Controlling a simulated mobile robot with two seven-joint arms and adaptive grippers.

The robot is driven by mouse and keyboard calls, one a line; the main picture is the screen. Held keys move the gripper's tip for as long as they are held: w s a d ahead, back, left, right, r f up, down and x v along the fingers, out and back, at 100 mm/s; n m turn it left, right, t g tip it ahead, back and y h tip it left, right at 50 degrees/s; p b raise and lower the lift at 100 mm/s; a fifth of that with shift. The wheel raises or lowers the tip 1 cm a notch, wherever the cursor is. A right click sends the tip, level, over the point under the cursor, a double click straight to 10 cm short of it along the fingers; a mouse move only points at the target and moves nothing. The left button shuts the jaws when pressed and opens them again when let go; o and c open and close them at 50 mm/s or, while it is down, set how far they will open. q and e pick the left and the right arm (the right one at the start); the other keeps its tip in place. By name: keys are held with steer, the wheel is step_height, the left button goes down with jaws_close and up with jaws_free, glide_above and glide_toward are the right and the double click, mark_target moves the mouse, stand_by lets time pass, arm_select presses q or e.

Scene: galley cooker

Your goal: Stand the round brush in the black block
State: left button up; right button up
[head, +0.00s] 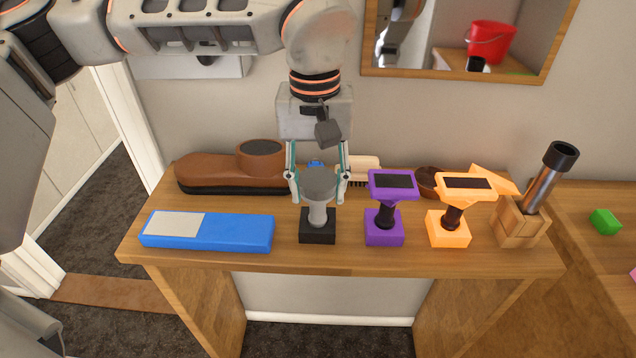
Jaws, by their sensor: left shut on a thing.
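The round brush (319,184) has a grey round head and a pale grey stem. It stands upright over the black block (318,238) near the middle of the bench. The lower end of its stem meets the top of the block in the head view; I cannot tell how deep it sits. My left gripper (318,188) comes down from above and behind, with one finger on each side of the grey head, shut on it. My right gripper is not in view.
To the right stand a purple block (384,236) and an orange block (449,237) with tools, and a wooden block (518,229) with a metal tube. A blue box (240,233) lies left. A brown shoe-shaped thing (215,172) and small bowl (428,180) are behind.

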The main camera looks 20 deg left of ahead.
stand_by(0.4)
arm_select(q)
steer(key=o, duration=1.2)
steer(key=shift+f, duration=0.15)
steer(key=o, duration=0.6)
